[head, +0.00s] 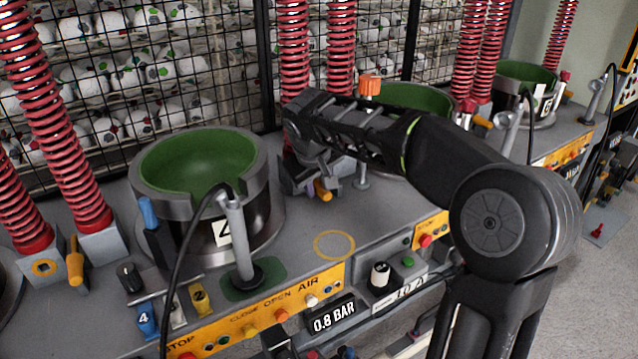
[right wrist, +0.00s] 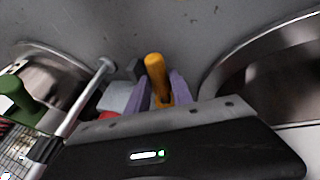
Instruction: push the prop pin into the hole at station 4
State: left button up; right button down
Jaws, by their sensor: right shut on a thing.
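The prop pin is an orange-yellow rounded peg (head: 322,190); in the right wrist view its end (right wrist: 155,66) sticks out from between the jaws. My right gripper (head: 308,180) is shut on it, low over the bench just right of the station 4 cup. The fingers also show in the right wrist view (right wrist: 160,98). The station 4 cup (head: 262,166) is a metal ring with green lining and a "4" label. I cannot make out the hole; my gripper and arm hide part of the area beside the cup. My left gripper is not in view.
A post on a round foot (head: 238,245) with a black cable stands in front of the cup. Red spring columns (head: 293,50) rise behind my gripper. Another orange pin (head: 75,262) is at the left. A yellow ring (head: 334,232) marks a clear bench patch. Another green-lined cup (head: 415,97) is behind my arm.

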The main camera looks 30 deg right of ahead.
jog(key=shift+w+r+p, duration=0.1)
jog(key=shift+w+p, duration=0.7)
jog(key=shift+w, duration=0.7)
jog(key=c, duration=1)
grip_release()
jog(key=shift+c, duration=0.2)
jog(key=v, duration=0.7)
jog(key=shift+s+r+b, duration=0.15)
jog(key=shift+r+b, duration=0.15)
jog(key=shift+a, duration=0.1)
